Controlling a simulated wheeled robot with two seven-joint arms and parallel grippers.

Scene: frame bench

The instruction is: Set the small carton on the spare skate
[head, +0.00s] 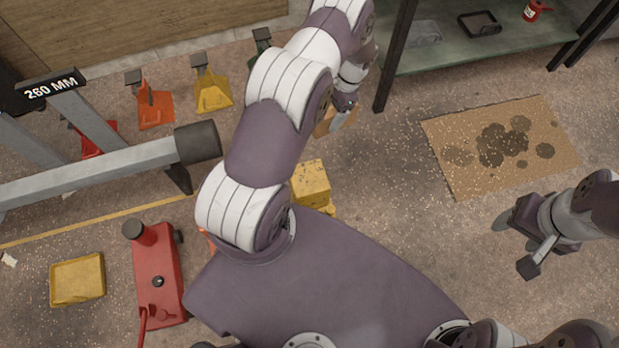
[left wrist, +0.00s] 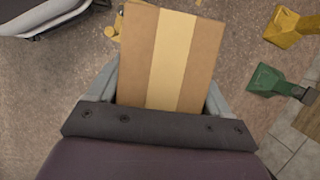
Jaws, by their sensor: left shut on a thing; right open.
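The small carton (left wrist: 158,55), brown with a pale tape stripe, sits between the fingers of my left gripper (left wrist: 160,92) in the left wrist view. The gripper is shut on it. In the head view only a brown edge of the carton (head: 324,124) shows beside my left gripper (head: 343,108), above the floor. A yellow block with rounded parts at its foot (head: 312,182) stands on the floor, partly hidden by my left arm. It may be the spare skate, but I cannot tell. My right gripper (head: 516,244) is open and empty at the right.
A red jack (head: 157,275) and a yellow tray (head: 77,279) are at lower left. A grey beam (head: 100,172) lies left. Orange (head: 155,108), yellow (head: 212,94) and green (head: 262,40) chocks stand behind. A stained mat (head: 500,146) and a bench (head: 450,50) are right.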

